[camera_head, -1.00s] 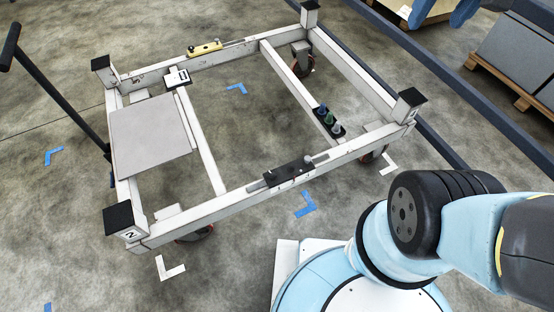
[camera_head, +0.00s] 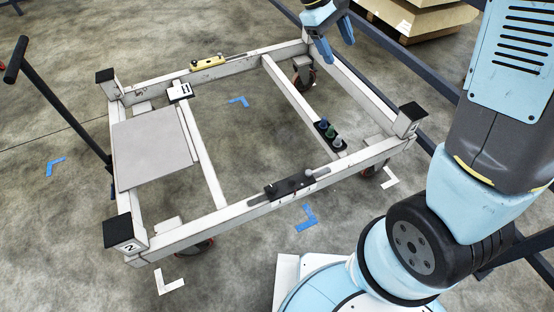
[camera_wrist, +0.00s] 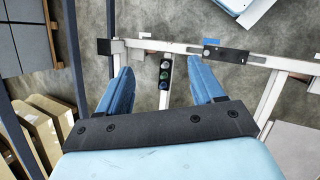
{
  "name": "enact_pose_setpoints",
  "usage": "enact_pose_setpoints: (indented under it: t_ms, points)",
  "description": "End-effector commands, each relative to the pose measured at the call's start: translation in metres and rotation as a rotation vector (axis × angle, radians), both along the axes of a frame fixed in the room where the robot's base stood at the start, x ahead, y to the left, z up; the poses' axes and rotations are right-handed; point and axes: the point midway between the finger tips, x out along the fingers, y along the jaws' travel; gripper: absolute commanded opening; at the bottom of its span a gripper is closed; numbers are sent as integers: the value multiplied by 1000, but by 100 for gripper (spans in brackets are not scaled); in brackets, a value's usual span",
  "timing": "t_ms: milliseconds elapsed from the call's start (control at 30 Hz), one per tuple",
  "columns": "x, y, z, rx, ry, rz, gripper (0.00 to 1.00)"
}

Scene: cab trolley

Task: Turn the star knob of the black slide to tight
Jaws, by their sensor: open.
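The black slide (camera_head: 283,189) lies on the near rail of the white trolley frame (camera_head: 215,218). A small grey knob (camera_head: 309,172) stands at the slide's right end; its setting is too small to read. In the wrist view the slide (camera_wrist: 229,54) is at upper right, with the knob (camera_wrist: 208,42) at its left end. My gripper (camera_head: 338,50) is at the top of the head view, over the trolley's far right side, well apart from the slide. In the wrist view its blue fingers (camera_wrist: 158,66) are spread wide with nothing held between them.
A black holder (camera_head: 337,147) with blue, green and grey knobs sits on the crossbar. A yellow slide (camera_head: 207,62) is on the far rail. A grey panel (camera_head: 150,152) covers the trolley's left part. Black-capped posts (camera_head: 411,112) rise at the corners. Cardboard boxes (camera_wrist: 45,115) stand beyond a dark rail.

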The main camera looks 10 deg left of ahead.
Motion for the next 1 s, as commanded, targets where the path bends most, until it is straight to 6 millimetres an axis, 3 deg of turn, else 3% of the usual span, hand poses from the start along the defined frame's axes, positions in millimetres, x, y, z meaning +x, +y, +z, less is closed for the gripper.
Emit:
enact_pose_setpoints:
  t_ms: [233, 500, 767, 1000]
  points:
    - [19, 54, -59, -154, 99, 152, 67]
    - [24, 110, -129, -324, 181, 316, 67]
    - [14, 162, -205, -492, 240, 476, 67]
    - [-8, 201, -281, -649, 278, 626, 67]
